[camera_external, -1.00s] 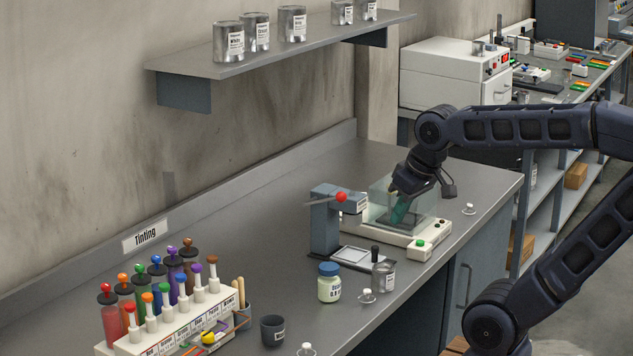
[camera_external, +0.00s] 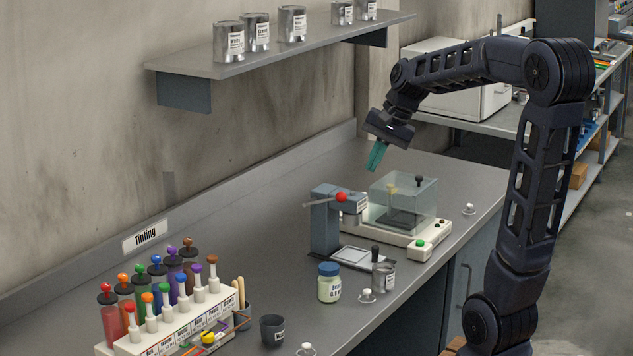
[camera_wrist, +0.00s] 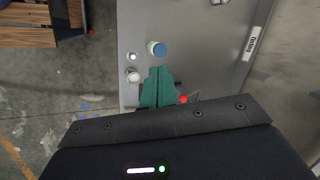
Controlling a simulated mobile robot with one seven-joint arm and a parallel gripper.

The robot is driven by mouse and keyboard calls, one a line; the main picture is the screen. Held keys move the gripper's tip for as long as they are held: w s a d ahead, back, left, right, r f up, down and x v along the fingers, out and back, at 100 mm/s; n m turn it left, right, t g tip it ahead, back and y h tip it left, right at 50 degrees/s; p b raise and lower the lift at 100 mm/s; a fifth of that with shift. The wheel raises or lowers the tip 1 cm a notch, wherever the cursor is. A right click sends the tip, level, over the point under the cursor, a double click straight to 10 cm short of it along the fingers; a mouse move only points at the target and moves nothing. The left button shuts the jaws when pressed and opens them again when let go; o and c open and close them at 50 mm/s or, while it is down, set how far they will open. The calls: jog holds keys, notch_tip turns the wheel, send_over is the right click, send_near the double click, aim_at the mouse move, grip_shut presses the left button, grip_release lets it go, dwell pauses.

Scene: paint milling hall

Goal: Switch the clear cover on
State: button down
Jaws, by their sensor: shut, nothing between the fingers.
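The clear cover (camera_external: 388,190) is a see-through box standing on a cream machine base (camera_external: 405,231) on the bench. The fingers also show in the wrist view (camera_wrist: 157,76), pointing down over the bench; the cover cannot be made out there.
A grey press with a red ball knob (camera_external: 341,197) stands just left of the cover. A jar (camera_external: 329,283), a metal can (camera_external: 384,275) and a dark cup (camera_external: 273,330) stand in front. A rack of coloured tints (camera_external: 175,325) is at front left. The back of the bench is clear.

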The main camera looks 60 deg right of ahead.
jog(key=w+d+f+m+t, duration=0.15)
jog(key=d+m, duration=0.35)
jog(key=d, duration=0.7)
jog(key=w+d+f+m+t, duration=0.1)
jog(key=w+d+f+m, duration=0.3)
jog(key=d, duration=0.9)
jog(key=s+d+f+m, duration=0.2)
jog(key=s+d+m, duration=0.1)
jog(key=d, duration=0.5)
jog(key=s+d+f+m+t, duration=0.1)
jog(key=s+d+f+m, duration=0.2)
jog(key=d, duration=0.5)
jog(key=s+d+f+m+t, duration=0.1)
jog(key=s+d+m, duration=0.3)
jog(key=d, duration=0.4)
jog(key=shift+s+f, duration=0.25)
jog(key=shift+f, duration=0.6)
send_near(423, 185)
jog(key=w+a+f, duration=0.2)
jog(key=f, duration=0.1)
jog(key=shift+w+a+f, duration=0.1)
jog(key=shift+w+a, duration=0.05)
jog(key=shift+w, duration=0.5)
